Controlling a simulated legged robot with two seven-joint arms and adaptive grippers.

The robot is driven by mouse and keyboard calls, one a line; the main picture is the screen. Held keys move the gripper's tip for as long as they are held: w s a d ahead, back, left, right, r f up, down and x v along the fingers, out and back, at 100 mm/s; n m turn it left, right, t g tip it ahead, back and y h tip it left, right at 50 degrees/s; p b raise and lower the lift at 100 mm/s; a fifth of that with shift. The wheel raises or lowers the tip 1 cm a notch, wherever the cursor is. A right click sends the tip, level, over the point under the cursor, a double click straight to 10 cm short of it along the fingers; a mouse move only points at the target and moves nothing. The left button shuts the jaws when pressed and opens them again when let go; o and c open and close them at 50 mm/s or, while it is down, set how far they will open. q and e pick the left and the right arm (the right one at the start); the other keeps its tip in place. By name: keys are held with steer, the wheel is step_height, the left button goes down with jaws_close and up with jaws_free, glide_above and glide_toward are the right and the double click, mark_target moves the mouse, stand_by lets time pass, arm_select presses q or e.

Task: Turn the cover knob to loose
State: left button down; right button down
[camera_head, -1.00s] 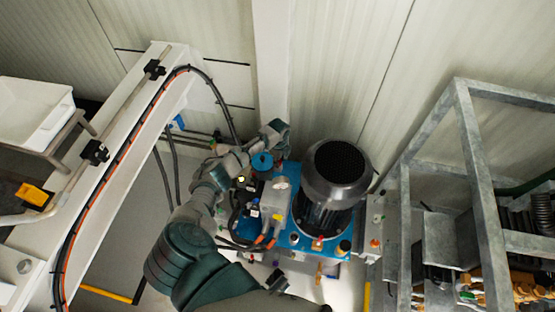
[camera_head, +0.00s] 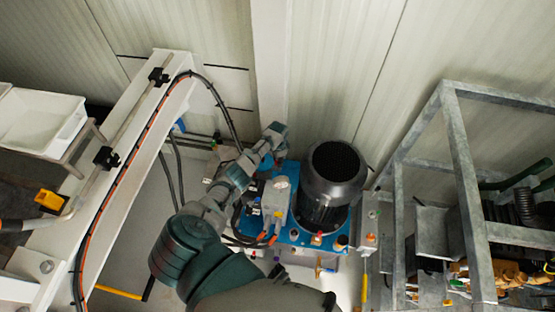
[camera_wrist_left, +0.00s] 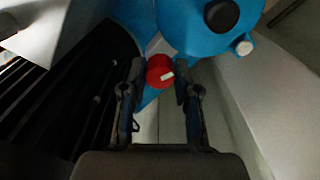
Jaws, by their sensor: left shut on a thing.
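A round red knob (camera_wrist_left: 160,72) with a white mark shows in the left wrist view, below blue rounded parts of the machine. My left gripper (camera_wrist_left: 159,82) has one finger on each side of the red knob and is shut on it. In the head view my left gripper (camera_head: 277,146) is at the back left of the blue pump unit (camera_head: 296,232), in front of the wall. The red knob is hidden in the head view. My right gripper is not in view.
A dark motor (camera_head: 333,185) stands on the blue unit, right of my left arm. A grey metal frame (camera_head: 468,190) stands at the right. A white beam (camera_head: 125,160) with a black and orange cable runs along the left. A white tray (camera_head: 42,120) is beyond it.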

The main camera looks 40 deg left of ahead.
arm_select(q)
steer(key=n, duration=0.2)
steer(key=n+p, duration=0.1)
steer(key=shift+w+r+n, duration=0.2)
steer(key=shift+n, duration=0.2)
steer(key=n+p, duration=0.1)
steer(key=n, duration=0.3)
steer(key=shift+a+n, duration=0.1)
steer(key=shift+n, duration=0.3)
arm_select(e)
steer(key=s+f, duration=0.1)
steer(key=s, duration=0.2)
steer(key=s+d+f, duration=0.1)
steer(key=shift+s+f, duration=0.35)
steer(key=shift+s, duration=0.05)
arm_select(q)
steer(key=shift+w, duration=0.1)
steer(key=c, duration=1)
jaws_free()
steer(key=shift+o, duration=0.8)
steer(key=shift+f, duration=0.2)
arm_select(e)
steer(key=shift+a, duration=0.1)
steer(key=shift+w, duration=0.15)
arm_select(q)
steer(key=shift+r, duration=0.15)
step_height(320, 180, up, 12)
steer(key=shift+f, duration=0.2)
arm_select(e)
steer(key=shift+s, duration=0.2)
